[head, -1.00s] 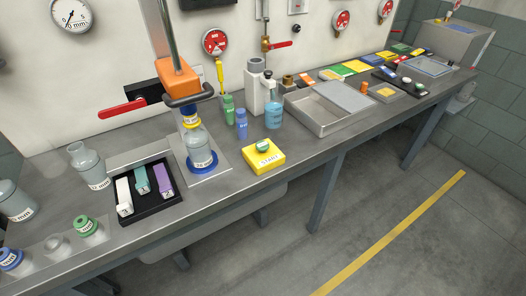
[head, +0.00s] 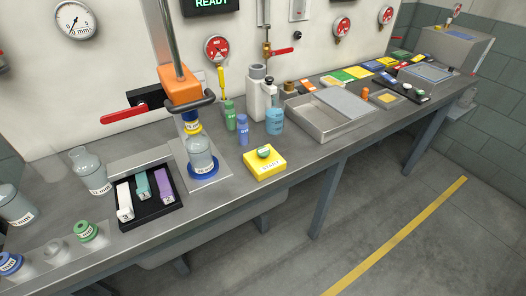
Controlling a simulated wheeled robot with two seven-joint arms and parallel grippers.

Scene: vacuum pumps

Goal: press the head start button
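The yellow start button box (head: 264,165) sits near the front edge of the bench, right of the pump station. It has a round green button (head: 264,152) on top and a label on its front that seems to read START. The orange head (head: 180,89) is on a vertical metal column above a clear bottle (head: 200,154) with a yellow and blue top. The bottle stands on a blue ring (head: 203,171). Neither of my grippers shows in the head view.
A black tray (head: 152,217) with several coloured pieces lies left of the bottle. Green and purple small bottles (head: 242,128) and a blue bottle (head: 275,121) stand behind the button box. A grey bin (head: 322,128) is to the right. A wall display (head: 212,3) reads READY.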

